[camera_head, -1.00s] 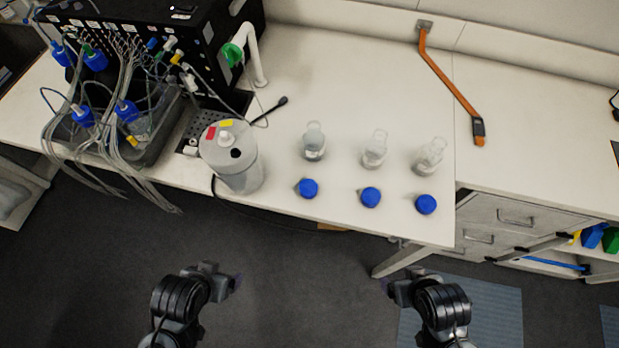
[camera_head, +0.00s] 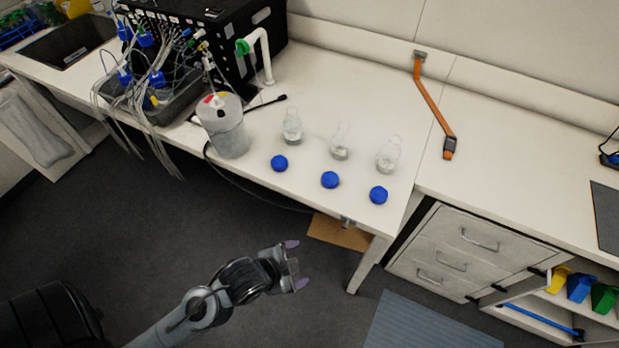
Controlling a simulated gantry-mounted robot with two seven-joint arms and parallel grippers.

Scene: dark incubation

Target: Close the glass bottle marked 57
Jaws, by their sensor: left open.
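Three clear glass bottles stand open and upright in a row on the white bench: a left bottle (camera_head: 292,128), a middle bottle (camera_head: 340,142) and a right bottle (camera_head: 389,155). Their markings are too small to read, so I cannot tell which is 57. A blue cap lies on the bench in front of each: left cap (camera_head: 279,163), middle cap (camera_head: 330,180), right cap (camera_head: 378,195). My left gripper (camera_head: 298,266) is open and empty, low in front of the bench edge and apart from the caps. My right gripper is out of view.
A grey canister (camera_head: 222,126) stands left of the bottles, near a black instrument (camera_head: 215,35) with tubing. An orange strap-like bar (camera_head: 433,100) lies at the right. A drawer cabinet (camera_head: 455,250) stands below the bench. Bench behind the bottles is clear.

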